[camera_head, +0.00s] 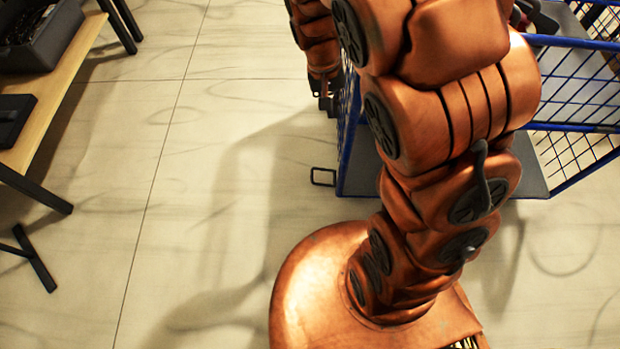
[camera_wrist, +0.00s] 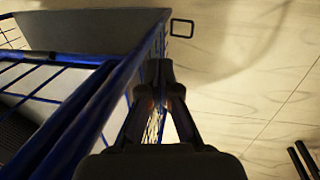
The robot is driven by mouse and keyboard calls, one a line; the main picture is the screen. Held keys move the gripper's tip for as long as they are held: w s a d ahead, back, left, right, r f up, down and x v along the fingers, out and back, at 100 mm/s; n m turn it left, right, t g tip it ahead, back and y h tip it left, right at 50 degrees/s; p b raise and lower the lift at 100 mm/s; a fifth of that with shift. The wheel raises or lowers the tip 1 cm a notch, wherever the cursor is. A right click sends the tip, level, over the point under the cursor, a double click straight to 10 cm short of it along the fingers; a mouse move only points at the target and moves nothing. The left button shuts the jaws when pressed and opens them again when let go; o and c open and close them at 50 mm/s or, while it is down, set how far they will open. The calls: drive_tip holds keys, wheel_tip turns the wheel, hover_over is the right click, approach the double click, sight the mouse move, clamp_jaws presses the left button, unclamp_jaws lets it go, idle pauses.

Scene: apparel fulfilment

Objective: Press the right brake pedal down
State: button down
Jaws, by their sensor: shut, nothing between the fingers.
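A small black rectangular loop pedal (camera_head: 323,177) sticks out near the floor from the near left corner of a blue wire-mesh cart (camera_head: 345,120). The loop also shows at the top of the wrist view (camera_wrist: 182,28), apart from my fingers. It is the only pedal I can see. My gripper (camera_head: 327,106) points downward beside the cart's left side, with its fingertips together and empty. In the wrist view my gripper (camera_wrist: 165,78) is shut next to the cart's blue rail (camera_wrist: 105,98). My arm hides much of the cart in the head view.
A wooden table (camera_head: 62,85) with black legs stands at the left, holding a grey bin (camera_head: 45,40) and a dark flat box (camera_head: 14,112). The pale floor (camera_head: 200,150) between table and cart is clear. A dark item lies at the cart's top right.

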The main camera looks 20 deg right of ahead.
drive_tip(key=w+a+f+b, duration=0.1)
drive_tip(key=w+f+b, duration=0.2)
drive_tip(key=f, duration=0.8)
drive_tip(key=w+a+f+b, duration=0.2)
drive_tip(key=w+f+b, duration=0.2)
drive_tip(key=f, duration=0.7)
drive_tip(key=w+a+f+b, duration=0.1)
drive_tip(key=w+f+b, duration=0.3)
drive_tip(key=f, duration=0.8)
drive_tip(key=b, duration=0.2)
drive_tip(key=shift+a+t+b, duration=0.3)
drive_tip(key=shift+a+b, duration=0.1)
drive_tip(key=shift+w+f, duration=0.1)
wheel_tip(320, 180, down, 14)
drive_tip(key=d+b, duration=0.2)
drive_tip(key=b, duration=0.3)
drive_tip(key=shift+s+d+r, duration=0.2)
drive_tip(key=shift+s+d, duration=0.1)
drive_tip(key=shift+s, duration=0.1)
